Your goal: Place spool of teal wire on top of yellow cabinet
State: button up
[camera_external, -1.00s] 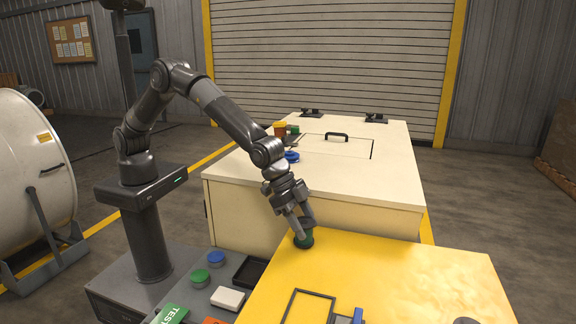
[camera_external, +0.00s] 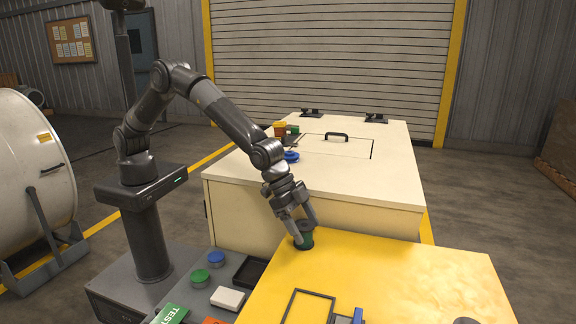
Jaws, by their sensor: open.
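The spool of teal wire (camera_external: 305,236) stands upright on the yellow cabinet (camera_external: 400,272), near the far left corner of its top. It is small and dark, with a teal-green side. My gripper (camera_external: 303,222) is just above and around the upper part of the spool. Its fingers are open, with a finger on either side of the spool. Whether a finger still touches the spool cannot be told at this size.
A cream cabinet (camera_external: 390,178) with a handled lid stands behind the yellow one. A black rectangular frame (camera_external: 308,296) and a blue item (camera_external: 357,316) are at the yellow top's front. Green (camera_external: 200,277) and blue (camera_external: 216,257) round items sit at left. The yellow top's right side is mostly clear.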

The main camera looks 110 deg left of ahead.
jog(key=v, duration=1.2)
jog(key=s+a+r+n, duration=0.1)
jog(key=s+a+r, duration=0.55)
jog(key=s, duration=0.45)
jog(key=s+a+r, duration=0.6)
jog(key=s+r, duration=0.2)
jog(key=s, duration=0.2)
jog(key=s+a+f, duration=0.1)
jog(key=s+a, duration=0.2)
jog(key=s, duration=1)
jog(key=s+a+f+n+y, duration=0.1)
jog(key=s+a, duration=0.2)
jog(key=s, duration=1)
jog(key=shift+s+a+f+g, duration=0.3)
jog(key=shift+s+f+g, duration=0.05)
jog(key=shift+g, duration=0.05)
